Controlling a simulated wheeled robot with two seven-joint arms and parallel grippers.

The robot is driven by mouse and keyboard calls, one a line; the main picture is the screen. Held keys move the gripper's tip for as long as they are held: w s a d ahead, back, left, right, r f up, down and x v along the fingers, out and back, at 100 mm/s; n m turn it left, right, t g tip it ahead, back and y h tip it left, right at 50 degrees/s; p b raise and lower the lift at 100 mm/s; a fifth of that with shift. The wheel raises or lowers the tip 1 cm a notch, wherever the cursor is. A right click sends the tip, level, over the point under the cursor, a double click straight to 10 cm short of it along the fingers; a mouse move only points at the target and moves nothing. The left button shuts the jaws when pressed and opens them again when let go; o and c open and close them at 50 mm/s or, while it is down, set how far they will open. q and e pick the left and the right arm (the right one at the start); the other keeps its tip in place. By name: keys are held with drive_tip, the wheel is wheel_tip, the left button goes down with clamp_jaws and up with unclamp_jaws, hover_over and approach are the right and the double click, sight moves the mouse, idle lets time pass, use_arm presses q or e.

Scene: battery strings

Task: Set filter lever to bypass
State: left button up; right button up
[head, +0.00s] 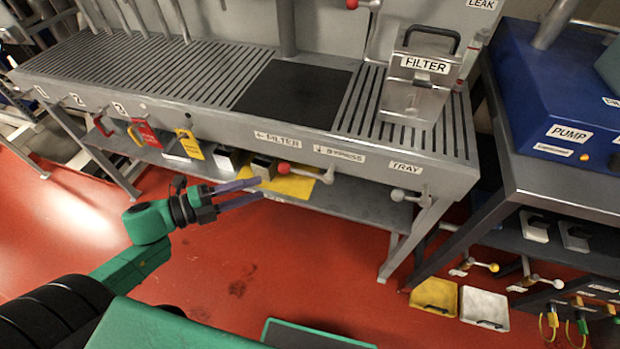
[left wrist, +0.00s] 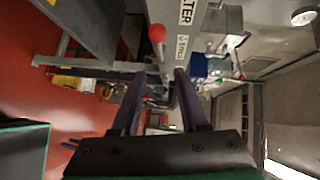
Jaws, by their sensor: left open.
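The filter lever (head: 303,173) is on the front of the grey bench, below the "← FILTER" (head: 277,139) and "↓ BYPASS" (head: 339,154) labels. Its red knob (head: 284,168) points left from the pivot, on the filter side. My left gripper (head: 261,188) is open and empty, its purple fingers just left of and slightly below the knob in the head view. In the left wrist view, the red knob (left wrist: 157,33) appears beyond the fingertips (left wrist: 158,73), roughly in line with the gap between them. I see no contact. My right gripper is not in view.
A second lever with a pale knob (head: 398,195) sits right, under the "TRAY" label (head: 406,168). Red (head: 146,133) and yellow (head: 189,143) tags hang from handles at left. A lower shelf runs beneath the bench front. The red floor before the bench is largely free.

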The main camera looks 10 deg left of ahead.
sight(303, 172)
use_arm(q)
drive_tip(key=b+x, duration=0.1)
drive_tip(key=x, duration=1.2)
drive_tip(key=shift+w, duration=0.2)
clamp_jaws()
drive_tip(key=shift+f, duration=0.1)
idle(0.6)
